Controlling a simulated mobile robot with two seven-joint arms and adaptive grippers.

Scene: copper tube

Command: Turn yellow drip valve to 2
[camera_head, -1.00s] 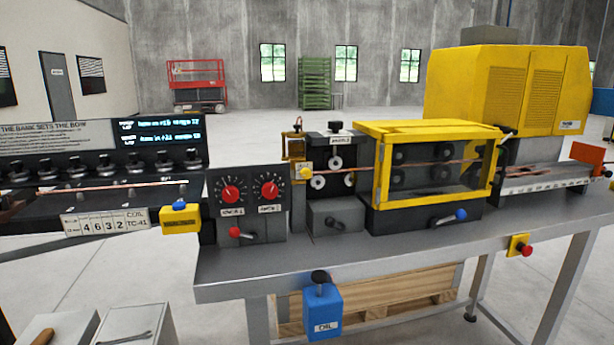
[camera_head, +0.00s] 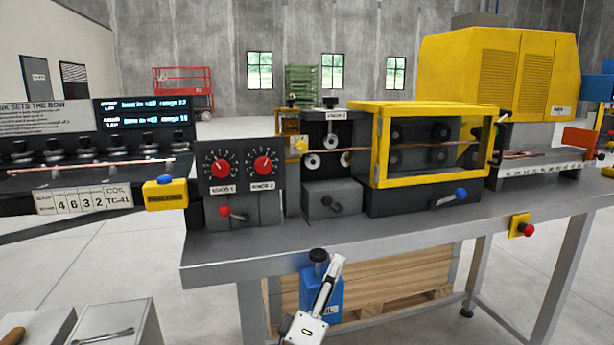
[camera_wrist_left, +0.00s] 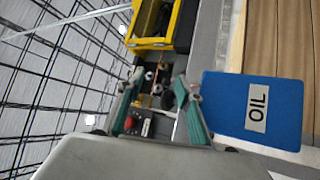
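A small round yellow knob (camera_head: 300,146), which looks like the yellow drip valve, sits on a brass-coloured fitting at the left end of the roller unit. Its setting is too small to read. My left gripper (camera_head: 332,268) rises from the bottom edge in the head view, low in front of the bench and well below the knob. In the left wrist view the left gripper (camera_wrist_left: 158,88) has its two teal fingers apart with nothing between them. I cannot make out the yellow knob there. My right gripper is not in view.
A blue oil container (camera_head: 337,298) with a black knob hangs at the bench front, partly behind my left gripper. Two red dials (camera_head: 222,168) and a red-knobbed lever (camera_head: 226,211) stand left of the roller unit. A yellow-framed guard (camera_head: 436,107) is on the right.

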